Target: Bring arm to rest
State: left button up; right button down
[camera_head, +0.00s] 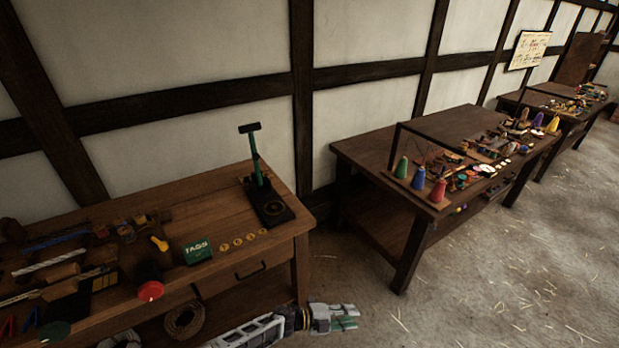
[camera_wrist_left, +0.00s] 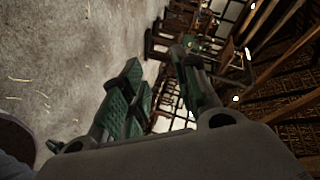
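My left gripper (camera_head: 346,318) shows at the bottom of the head view, at the end of my left arm, which comes in low from the left in front of the near workbench (camera_head: 225,205). It is over the floor, just right of that bench's front leg, touching nothing that I can see. In the left wrist view its green-padded fingers (camera_wrist_left: 158,75) stand apart with a gap between them and nothing held. My right arm and gripper are in neither view.
The near bench bears a green post on a black base (camera_head: 270,208), a green TAGS box (camera_head: 197,251) and a red-topped item (camera_head: 150,290). A coil of rope (camera_head: 184,320) lies below. A second bench (camera_head: 375,158) holds coloured cones. Straw-strewn floor (camera_head: 480,285) is open at right.

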pick_arm(q)
jog(key=s+a+f+n+t+y, duration=0.3)
jog(key=s+a+f+n+y, duration=0.15)
jog(key=a+f+n, duration=0.5)
jog(key=s+a+f+n+t+y, duration=0.2)
jog(key=s+a+f+n+y, duration=0.4)
jog(key=a+f, duration=0.6)
jog(key=s+a+f+n+g+y, duration=0.1)
jog(key=s+a+f+n+g, duration=0.1)
jog(key=s+a, duration=0.4)
jog(key=s+a+f+n+g+y, duration=0.2)
jog(key=s+a+f+n, duration=0.3)
jog(key=s, duration=1)
jog(key=s+a+f+n+g+y, duration=0.1)
jog(key=s+a+f, duration=0.4)
jog(key=s, duration=0.5)
jog(key=shift+s+a+f+n+g, duration=0.15)
jog(key=shift+a+f+n+g, duration=0.25)
jog(key=shift+a+n+g, duration=0.65)
jog(key=shift+s+t, duration=0.15)
jog(key=shift+t, duration=0.1)
